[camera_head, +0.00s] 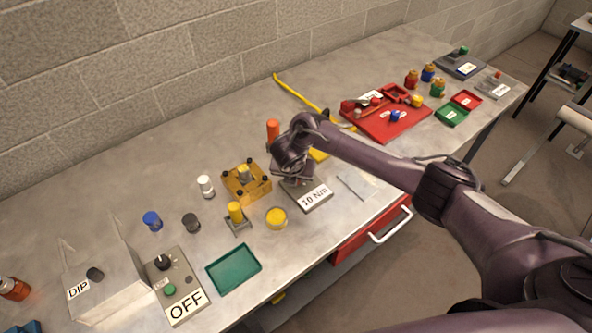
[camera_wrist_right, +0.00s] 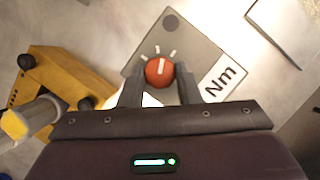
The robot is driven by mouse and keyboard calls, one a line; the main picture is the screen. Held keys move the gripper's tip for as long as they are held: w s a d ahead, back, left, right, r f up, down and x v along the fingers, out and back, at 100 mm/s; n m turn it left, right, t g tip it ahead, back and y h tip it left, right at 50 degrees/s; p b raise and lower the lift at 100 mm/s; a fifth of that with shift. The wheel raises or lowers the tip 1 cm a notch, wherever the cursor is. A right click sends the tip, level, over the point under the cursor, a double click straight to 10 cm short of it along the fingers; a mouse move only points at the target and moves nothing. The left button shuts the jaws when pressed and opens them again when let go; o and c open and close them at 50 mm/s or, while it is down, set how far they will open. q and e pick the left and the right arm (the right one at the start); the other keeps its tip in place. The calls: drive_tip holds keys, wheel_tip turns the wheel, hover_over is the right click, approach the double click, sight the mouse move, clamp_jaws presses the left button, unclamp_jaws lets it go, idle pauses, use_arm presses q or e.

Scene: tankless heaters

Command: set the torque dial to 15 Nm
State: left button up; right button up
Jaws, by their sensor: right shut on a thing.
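The torque dial (camera_wrist_right: 158,73) is a round orange-red knob with a white pointer line, on a grey box (camera_wrist_right: 190,40) with several white tick marks around the knob. The pointer points roughly at the middle tick. My right gripper (camera_wrist_right: 160,82) is shut on the dial, one finger on each side. In the head view my right gripper (camera_head: 293,172) covers the dial. My left gripper is not in view.
A yellow block with black knobs (camera_head: 246,183) stands left of the box. An orange-capped upright object (camera_head: 272,130) is close behind my gripper. A flat grey plate (camera_head: 357,186) lies to the right, and a red tray (camera_head: 385,120) with tools farther right.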

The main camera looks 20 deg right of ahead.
drive_tip(key=m, duration=0.1)
drive_tip(key=m+p, duration=0.1)
drive_tip(key=shift+w+a+r+m+g+h, duration=0.1)
drive_tip(key=shift+a+r+m+g+h, duration=0.1)
drive_tip(key=shift+m+g+h, duration=0.1)
drive_tip(key=shift+f+m+g+h+p, duration=0.1)
drive_tip(key=shift+m+g+h+p, duration=0.3)
drive_tip(key=shift+m+p, duration=0.55)
drive_tip(key=shift+w+m, duration=0.1)
drive_tip(key=shift+m, duration=0.25)
drive_tip(key=o, duration=1)
drive_tip(key=p+v, duration=0.1)
drive_tip(key=v, duration=0.6)
drive_tip(key=shift+a+r, duration=0.1)
drive_tip(key=shift+r, duration=0.2)
